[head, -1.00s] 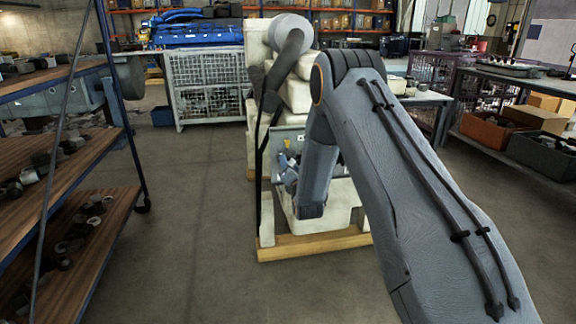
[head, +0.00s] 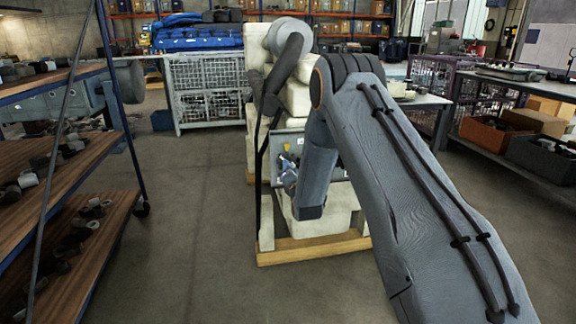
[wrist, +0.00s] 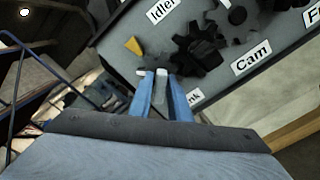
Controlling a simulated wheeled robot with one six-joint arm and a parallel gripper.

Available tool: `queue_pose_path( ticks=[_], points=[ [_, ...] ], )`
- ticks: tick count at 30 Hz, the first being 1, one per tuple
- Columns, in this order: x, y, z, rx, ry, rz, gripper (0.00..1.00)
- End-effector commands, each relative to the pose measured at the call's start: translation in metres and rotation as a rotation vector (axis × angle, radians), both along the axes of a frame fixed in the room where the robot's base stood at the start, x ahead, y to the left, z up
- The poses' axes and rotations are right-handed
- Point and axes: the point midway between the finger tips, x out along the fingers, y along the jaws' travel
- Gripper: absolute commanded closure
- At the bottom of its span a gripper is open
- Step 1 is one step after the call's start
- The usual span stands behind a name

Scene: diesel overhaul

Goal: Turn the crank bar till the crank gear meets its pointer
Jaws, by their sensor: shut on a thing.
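My gripper (wrist: 162,84) has blue fingers in the wrist view and is shut on the crank bar (wrist: 161,88), a grey piece between the fingers. It is in front of the grey gear panel (wrist: 119,42). Dark toothed gears (wrist: 205,58) show just beyond the fingertips, beside the labels "Idler" and "Cam". A label ending in "nk" is partly hidden by the right finger. A yellow pointer (wrist: 134,46) shows just above left of the fingertips. I cannot tell which gear it belongs to; the crank gear is mostly hidden. In the head view my gripper (head: 288,171) is small at the engine's front.
The cream engine (head: 339,197) stands on a wooden pallet (head: 314,249). A dark slanted pipe (head: 283,71) rises above it. Shelves with parts (head: 86,170) stand at left, a bench with bins (head: 484,126) at right. The floor left of the engine is clear.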

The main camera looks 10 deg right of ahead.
Motion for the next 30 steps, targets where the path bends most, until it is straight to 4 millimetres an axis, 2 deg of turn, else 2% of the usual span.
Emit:
queue_pose_path(
  ticks=[6, 17, 24, 30],
  points=[
    [-0.0002, 0.0001, -0.0003, 0.182, 0.0, 0.0, 1.0],
    [-0.0003, 0.0001, -0.0005, 0.218, 0.001, 0.0, 1.0],
    [-0.0003, 0.0002, -0.0007, 0.422, 0.001, 0.0, 1.0],
    [-0.0004, 0.0002, -0.0008, 0.465, 0.001, 0.0, 1.0]
  ],
)
